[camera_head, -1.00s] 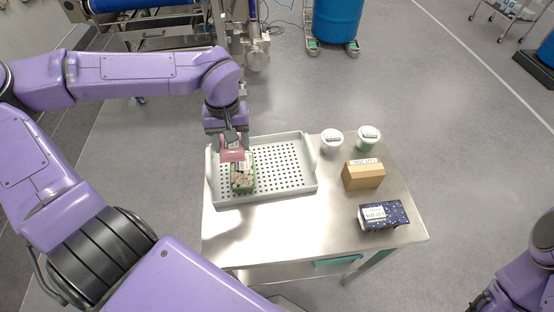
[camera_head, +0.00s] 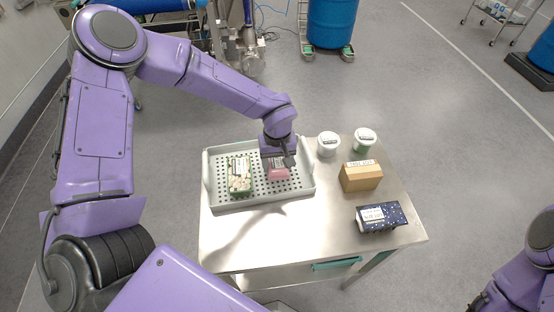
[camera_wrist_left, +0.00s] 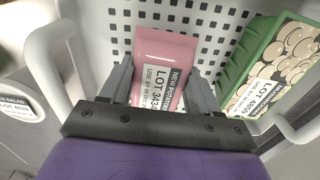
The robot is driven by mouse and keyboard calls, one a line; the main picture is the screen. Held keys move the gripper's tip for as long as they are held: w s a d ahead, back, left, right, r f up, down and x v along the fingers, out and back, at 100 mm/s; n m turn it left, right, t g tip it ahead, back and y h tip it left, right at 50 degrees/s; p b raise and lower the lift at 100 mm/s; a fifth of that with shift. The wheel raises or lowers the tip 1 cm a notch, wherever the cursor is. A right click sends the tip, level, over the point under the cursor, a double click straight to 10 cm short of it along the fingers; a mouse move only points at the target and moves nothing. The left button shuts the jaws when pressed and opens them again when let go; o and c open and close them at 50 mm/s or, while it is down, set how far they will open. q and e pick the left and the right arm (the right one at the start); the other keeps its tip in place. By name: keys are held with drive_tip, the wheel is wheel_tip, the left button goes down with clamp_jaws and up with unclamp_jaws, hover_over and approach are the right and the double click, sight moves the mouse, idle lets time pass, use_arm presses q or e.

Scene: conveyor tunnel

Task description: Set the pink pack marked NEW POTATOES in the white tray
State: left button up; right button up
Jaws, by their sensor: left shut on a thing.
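The pink pack (camera_head: 279,171) is in the right part of the white tray (camera_head: 262,203), low over or on its perforated floor; I cannot tell whether it touches. Its label with NEW POTATOES and a lot number shows in the left wrist view (camera_wrist_left: 168,62). My left gripper (camera_head: 283,160) reaches down from above and is shut on the pack. In the left wrist view the two fingers (camera_wrist_left: 160,85) stand on either side of it. Of my right arm only a purple part shows at the lower right edge; its gripper is not seen.
A green pack with a mushroom picture (camera_head: 239,175) lies in the tray's left part. Two white tubs (camera_head: 328,145) (camera_head: 364,142), a brown box (camera_head: 361,176) and a dark blue box (camera_head: 381,217) stand on the steel table (camera_head: 300,235) to the right. The table's front is clear.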

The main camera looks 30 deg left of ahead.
sight(277, 163)
use_arm(q)
drive_tip(key=shift+f, duration=0.15)
drive_tip(key=o, duration=1.5)
wheel_tip(277, 163, up, 12)
drive_tip(key=b, duration=0.1)
drive_tip(key=shift+b, duration=0.35)
